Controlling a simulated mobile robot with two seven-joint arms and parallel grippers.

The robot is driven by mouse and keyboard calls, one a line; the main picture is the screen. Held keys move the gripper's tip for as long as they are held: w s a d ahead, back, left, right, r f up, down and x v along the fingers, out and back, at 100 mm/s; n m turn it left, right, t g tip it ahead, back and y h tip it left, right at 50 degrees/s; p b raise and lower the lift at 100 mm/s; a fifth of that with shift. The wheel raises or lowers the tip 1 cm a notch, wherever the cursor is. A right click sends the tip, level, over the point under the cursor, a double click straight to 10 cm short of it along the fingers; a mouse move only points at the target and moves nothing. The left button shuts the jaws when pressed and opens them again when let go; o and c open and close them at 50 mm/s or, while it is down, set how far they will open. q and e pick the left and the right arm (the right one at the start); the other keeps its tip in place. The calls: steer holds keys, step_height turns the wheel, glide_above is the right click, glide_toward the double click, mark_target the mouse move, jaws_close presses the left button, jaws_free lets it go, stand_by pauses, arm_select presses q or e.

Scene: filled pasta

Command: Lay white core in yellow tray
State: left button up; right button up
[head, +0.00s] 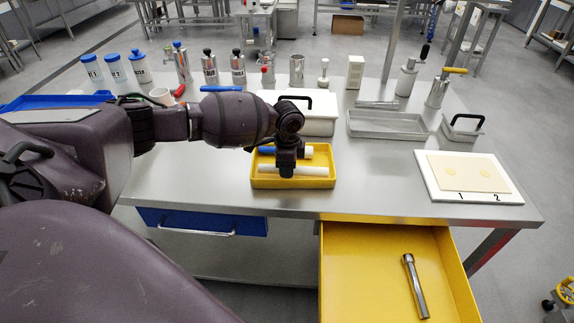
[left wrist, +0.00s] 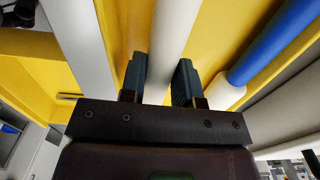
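The yellow tray (head: 255,183) sits on the steel table near its front edge. The white core (head: 312,170) lies lengthwise inside it, along the front side. A blue core (head: 266,150) with a white end lies along the back side. My left gripper (head: 287,174) reaches down into the tray over the white core. In the left wrist view the white core (left wrist: 172,35) runs between the two fingers (left wrist: 160,85), with a narrow gap beside the right finger, so the gripper looks open around it. My right gripper is not in view.
An open yellow drawer (head: 345,275) holding a metal tube (head: 414,285) juts out below the table. A steel tray (head: 388,124), a white lidded box (head: 318,122) and a white board (head: 468,177) stand around. Bottles and canisters line the back.

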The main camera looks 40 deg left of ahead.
arm_select(q)
steer(key=o, duration=0.4)
step_height(320, 180, up, 13)
steer(key=p, duration=0.2)
steer(key=shift+r, duration=0.15)
stand_by(0.7)
